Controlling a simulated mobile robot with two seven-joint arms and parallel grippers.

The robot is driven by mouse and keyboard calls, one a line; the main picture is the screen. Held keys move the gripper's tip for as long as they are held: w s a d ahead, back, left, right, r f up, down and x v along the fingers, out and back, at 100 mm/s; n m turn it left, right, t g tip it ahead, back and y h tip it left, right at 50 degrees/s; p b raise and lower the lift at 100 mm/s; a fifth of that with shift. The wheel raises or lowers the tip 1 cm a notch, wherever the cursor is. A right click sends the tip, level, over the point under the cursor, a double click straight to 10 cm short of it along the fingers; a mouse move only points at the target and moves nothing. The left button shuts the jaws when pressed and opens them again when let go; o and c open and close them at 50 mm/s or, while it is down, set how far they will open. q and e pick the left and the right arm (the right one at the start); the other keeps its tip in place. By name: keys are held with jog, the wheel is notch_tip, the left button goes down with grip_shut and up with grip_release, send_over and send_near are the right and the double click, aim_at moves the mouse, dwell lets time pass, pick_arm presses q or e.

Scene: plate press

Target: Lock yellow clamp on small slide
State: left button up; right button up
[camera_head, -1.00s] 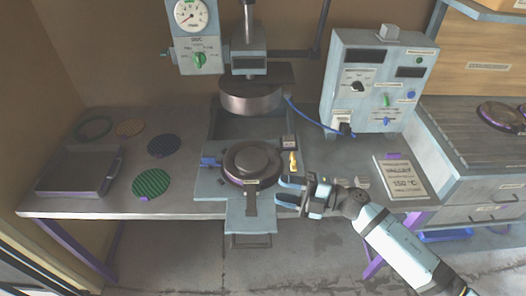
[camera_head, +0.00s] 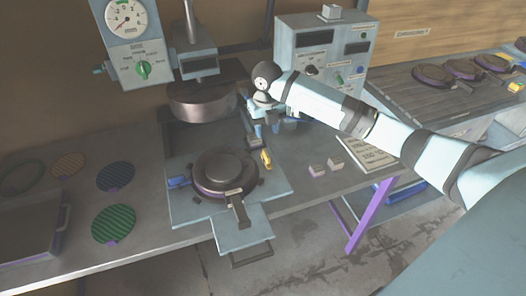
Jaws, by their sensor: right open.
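The yellow clamp (camera_head: 266,160) stands at the right rear edge of the light blue slide plate (camera_head: 278,187). A round dark mould (camera_head: 222,174) sits on this plate, and a narrower tongue with a handle (camera_head: 243,230) sticks out over the table's front edge. My right gripper (camera_head: 262,128) is open and hangs behind and above the yellow clamp, apart from it in the picture. Its fingertips are small and partly hidden by the wrist. Whether the clamp is locked cannot be told. My left gripper is not in view.
The upper press head (camera_head: 203,101) hangs just left of my right gripper. A control box (camera_head: 325,45) stands behind my arm. Green and blue discs (camera_head: 113,223) lie to the left.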

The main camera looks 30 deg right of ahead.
aim_at(266, 152)
notch_tip(266, 152, down, 10)
jog(key=shift+w+a+f+p, duration=0.1)
jog(key=shift+p, duration=0.3)
grip_shut()
